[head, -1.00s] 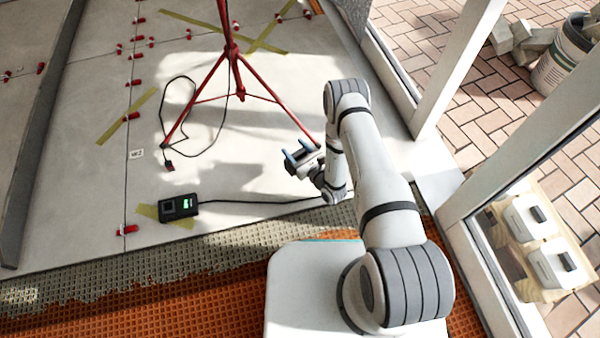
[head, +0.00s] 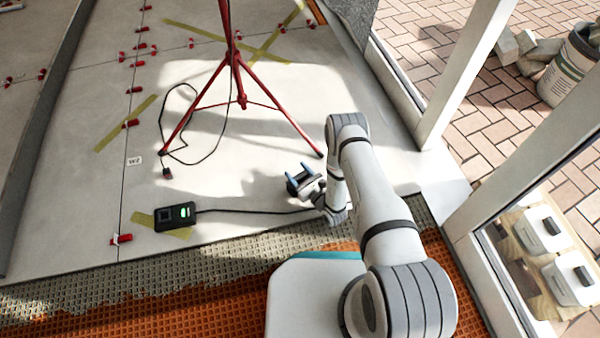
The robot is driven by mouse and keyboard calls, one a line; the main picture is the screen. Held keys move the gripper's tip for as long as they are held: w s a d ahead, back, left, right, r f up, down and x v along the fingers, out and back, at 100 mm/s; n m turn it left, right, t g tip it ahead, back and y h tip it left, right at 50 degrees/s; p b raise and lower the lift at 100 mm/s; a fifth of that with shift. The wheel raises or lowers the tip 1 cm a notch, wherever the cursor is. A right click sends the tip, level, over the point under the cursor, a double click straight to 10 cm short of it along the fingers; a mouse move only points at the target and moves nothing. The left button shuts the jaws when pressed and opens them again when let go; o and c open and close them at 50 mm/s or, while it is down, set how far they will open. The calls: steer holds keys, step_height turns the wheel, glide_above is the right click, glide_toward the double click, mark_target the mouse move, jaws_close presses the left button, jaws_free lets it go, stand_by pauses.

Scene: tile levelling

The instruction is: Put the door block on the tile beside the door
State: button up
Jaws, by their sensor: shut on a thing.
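My gripper (head: 296,178), with blue fingers, hangs over the pale tile floor (head: 235,180), just left of my forearm. It is shut on a small dark thing that is mostly hidden between the fingers; I cannot tell from this view whether it is the door block. The white door frame (head: 478,75) with its glass stands on the right. The pale tile beside the door (head: 408,172) lies between my arm and the frame, partly covered by my arm. No other block shows clearly on the tiles.
A red tripod (head: 240,85) stands beyond my gripper, its right foot close by. A black device (head: 175,213) trails a cable toward my arm. Red levelling clips (head: 121,239) line the tile joints. Orange matting (head: 150,311) lies in front. White containers (head: 570,280) stand behind the glass.

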steer(key=o, duration=1.5)
steer(key=shift+f, duration=0.1)
